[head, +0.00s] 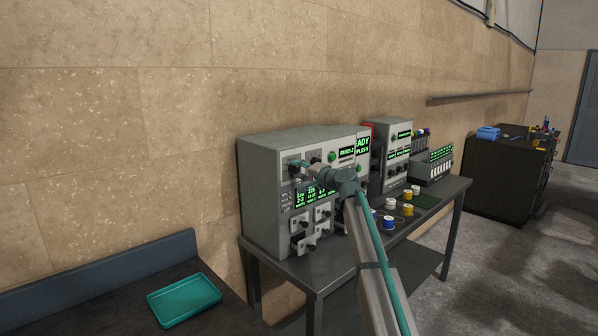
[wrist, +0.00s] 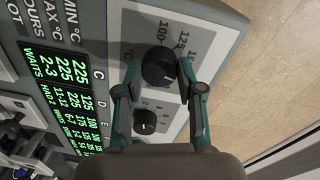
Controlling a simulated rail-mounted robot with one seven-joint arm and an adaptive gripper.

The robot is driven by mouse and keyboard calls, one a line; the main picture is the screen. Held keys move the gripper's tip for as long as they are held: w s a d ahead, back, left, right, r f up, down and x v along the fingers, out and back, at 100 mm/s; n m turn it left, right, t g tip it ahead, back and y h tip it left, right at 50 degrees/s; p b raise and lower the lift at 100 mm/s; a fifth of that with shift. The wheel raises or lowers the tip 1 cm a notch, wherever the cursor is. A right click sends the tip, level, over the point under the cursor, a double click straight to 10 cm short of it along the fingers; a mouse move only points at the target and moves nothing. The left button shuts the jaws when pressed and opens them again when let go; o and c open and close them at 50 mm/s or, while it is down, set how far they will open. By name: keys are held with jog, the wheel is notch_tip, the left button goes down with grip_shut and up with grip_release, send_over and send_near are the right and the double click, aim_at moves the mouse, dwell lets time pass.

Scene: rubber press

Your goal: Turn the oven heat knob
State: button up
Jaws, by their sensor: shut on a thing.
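The large black round knob (wrist: 158,67) sits on a pale dial plate with printed numbers around it, among them 100, and a light pointer mark on its face. It is on the front of the grey machine (head: 262,205) in the head view. My gripper (wrist: 160,70) is shut on this knob, one teal finger on each side. In the head view my gripper (head: 300,166) reaches the upper left of the machine's front, and the knob there is mostly hidden by it. A smaller black knob (wrist: 145,122) sits beside the large one in the wrist view, between the fingers.
Green displays (wrist: 73,98) and lever switches fill the rest of the panel. A second grey unit (head: 390,148) and several small jars (head: 407,210) stand to the right. A teal tray (head: 184,299) lies on the dark table at lower left.

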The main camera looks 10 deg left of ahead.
jog(key=m+p, duration=0.1)
jog(key=m, duration=0.3)
jog(key=shift+r, duration=0.1)
jog(key=m+p, duration=0.1)
jog(key=m, duration=0.1)
jog(key=m+p, duration=0.1)
jog(key=m, duration=0.1)
jog(key=shift+m+g+y, duration=0.3)
jog(key=shift+m, duration=0.1)
jog(key=m+p, duration=0.3)
jog(key=m, duration=0.2)
jog(key=shift+m+p, duration=1.25)
jog(key=shift+m, duration=0.55)
jog(key=shift+f, duration=0.2)
jog(key=o, duration=1.1)
jog(key=shift+o, duration=0.2)
jog(key=shift+d, duration=0.1)
